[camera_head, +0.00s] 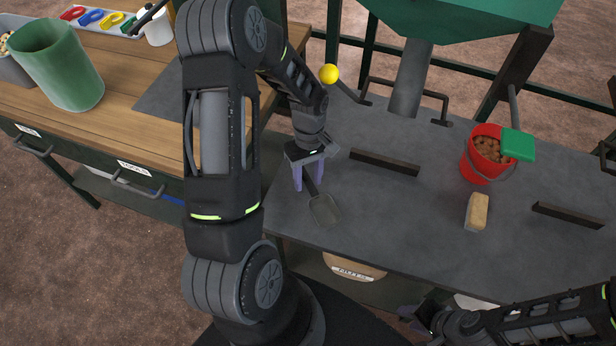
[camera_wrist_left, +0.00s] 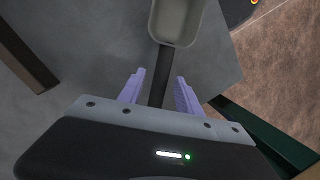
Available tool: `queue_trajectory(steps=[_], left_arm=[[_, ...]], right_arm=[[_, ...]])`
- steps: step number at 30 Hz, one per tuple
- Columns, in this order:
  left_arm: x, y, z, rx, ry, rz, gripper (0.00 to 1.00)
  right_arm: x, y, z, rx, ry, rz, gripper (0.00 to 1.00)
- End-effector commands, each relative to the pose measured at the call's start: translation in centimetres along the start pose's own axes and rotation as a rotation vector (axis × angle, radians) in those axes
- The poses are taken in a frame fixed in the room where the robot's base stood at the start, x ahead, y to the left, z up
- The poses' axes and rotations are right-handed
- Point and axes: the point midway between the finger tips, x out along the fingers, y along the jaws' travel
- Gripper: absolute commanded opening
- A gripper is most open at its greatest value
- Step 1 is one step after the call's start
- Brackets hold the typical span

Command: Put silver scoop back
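The silver scoop (camera_head: 325,211) lies on the dark grey tabletop, its grey pan toward the front edge and its dark handle toward my left gripper (camera_head: 309,182). In the left wrist view, the scoop's pan (camera_wrist_left: 175,22) is at the top and its handle runs down between the fingers of my left gripper (camera_wrist_left: 160,78). These fingers are open, with a gap on each side of the handle. My right gripper (camera_head: 408,314) is low at the bottom of the head view; its fingers are mostly hidden.
A red bucket (camera_head: 478,158) of brown lumps with a green piece at its rim, a tan brush-like block (camera_head: 477,212) and dark bars (camera_head: 384,162) are on the tabletop. A wooden bench (camera_head: 140,130) with a green bin (camera_head: 62,68) stands left. A green hopper (camera_head: 450,18) is behind.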

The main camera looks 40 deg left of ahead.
Motion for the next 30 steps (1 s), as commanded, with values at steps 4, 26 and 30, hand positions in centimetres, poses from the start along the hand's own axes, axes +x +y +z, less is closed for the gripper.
queue_trajectory(steps=[4, 26, 30], left_arm=[[0.0, 0.0, 0.0, 0.0, 0.0, 0.0, 0.41], [-9.8, 0.1, -0.1, 0.0, 0.003, 0.003, 0.41], [-11.5, 0.1, 0.0, 0.001, 0.002, 0.002, 0.41]], right_arm=[[0.0, 0.0, 0.0, 0.0, 0.0, 0.0, 0.36], [0.4, 0.1, 0.0, 0.0, 0.0, 0.0, 0.36], [0.4, 0.2, 0.0, 0.0, 0.0, 0.0, 0.36]])
